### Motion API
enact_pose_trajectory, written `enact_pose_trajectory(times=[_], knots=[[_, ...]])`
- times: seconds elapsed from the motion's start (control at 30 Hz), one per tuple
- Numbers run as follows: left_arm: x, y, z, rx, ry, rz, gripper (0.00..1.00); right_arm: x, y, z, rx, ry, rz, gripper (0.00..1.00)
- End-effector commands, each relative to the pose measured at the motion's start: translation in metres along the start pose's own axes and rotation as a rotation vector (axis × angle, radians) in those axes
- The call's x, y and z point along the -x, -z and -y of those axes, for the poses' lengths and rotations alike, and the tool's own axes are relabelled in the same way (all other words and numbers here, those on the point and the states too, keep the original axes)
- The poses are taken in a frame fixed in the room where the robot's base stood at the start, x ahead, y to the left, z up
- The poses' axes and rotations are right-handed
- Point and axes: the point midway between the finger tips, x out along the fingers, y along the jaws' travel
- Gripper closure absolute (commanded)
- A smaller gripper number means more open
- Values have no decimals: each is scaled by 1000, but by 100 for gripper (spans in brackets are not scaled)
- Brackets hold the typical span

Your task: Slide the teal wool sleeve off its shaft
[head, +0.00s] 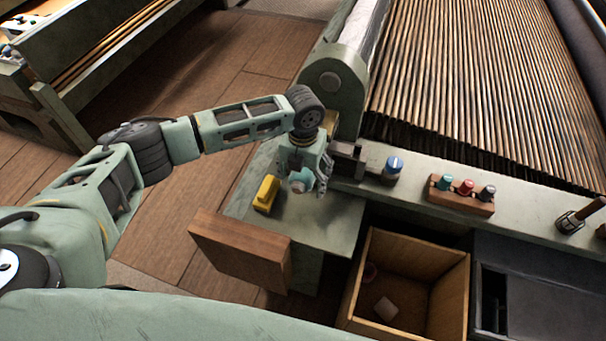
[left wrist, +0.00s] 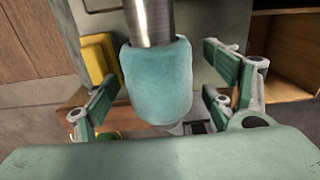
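The teal wool sleeve (left wrist: 157,82) is a soft rounded tube around the lower end of a bare metal shaft (left wrist: 150,22) in the left wrist view. My left gripper (left wrist: 160,88) is open, with one green finger on each side of the sleeve. A gap shows between the sleeve and each finger. In the head view my left gripper (head: 308,182) hangs over the pale green bench end. There the sleeve and shaft are hard to tell apart from the gripper. My right gripper is not in view.
A yellow block (head: 266,193) lies on the bench end (head: 325,222) beside my left gripper. A rack (head: 458,198) carries teal, red and dark knobs. A blue-topped knob (head: 394,164) stands nearby.

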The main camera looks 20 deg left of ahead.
Motion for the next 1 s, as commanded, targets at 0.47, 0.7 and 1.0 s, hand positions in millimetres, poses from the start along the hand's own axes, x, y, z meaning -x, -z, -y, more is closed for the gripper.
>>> enact_pose_trajectory(times=[0.47, 0.7, 1.0], knots=[[0, 0, 0, 0, 0, 0, 63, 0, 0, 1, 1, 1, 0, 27], [2, 7, 0, -1, -1, 0, 63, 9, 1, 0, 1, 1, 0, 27], [2, 20, -1, 0, -1, -1, 63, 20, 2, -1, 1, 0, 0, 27]])
